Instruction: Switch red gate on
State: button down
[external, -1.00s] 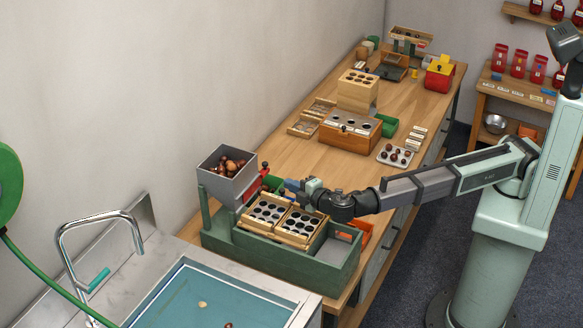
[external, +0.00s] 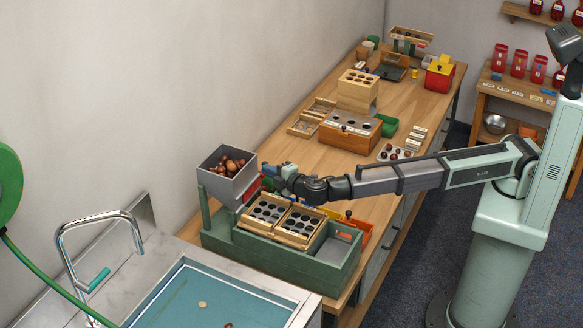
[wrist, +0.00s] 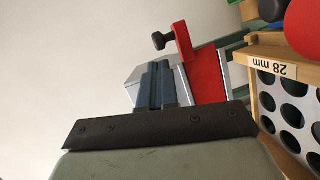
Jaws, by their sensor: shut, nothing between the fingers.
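The red gate (wrist: 205,72) stands at the grey hopper in the wrist view, with a black knob (wrist: 160,40) on its upper end. In the external view a strip of the red gate (external: 250,191) shows beside the hopper (external: 228,174), which holds brown chestnuts. My gripper (wrist: 154,72) is shut and empty. Its fingers overlap the lower left of the gate in the wrist view; I cannot tell whether they touch it. In the external view my gripper (external: 268,170) is right beside the hopper and hides the knob.
Wooden trays with dark round holes (external: 270,208) sit in the green frame (external: 285,258) below my gripper. One tray has a "28 mm" label (wrist: 273,69). A red round thing (wrist: 303,28) is cut off at the wrist view's upper right. A yellow bar (external: 334,213) lies right of the trays.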

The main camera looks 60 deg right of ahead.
jog(key=shift+w+d+f, duration=0.1)
jog(key=shift+w+d, duration=0.2)
jog(key=shift+d, duration=0.25)
jog(key=d, duration=0.6)
jog(key=shift+a, duration=0.1)
jog(key=w+a+v, duration=0.1)
jog(key=a+v, duration=0.1)
jog(key=v, duration=1.1)
jog(key=shift+a, duration=0.3)
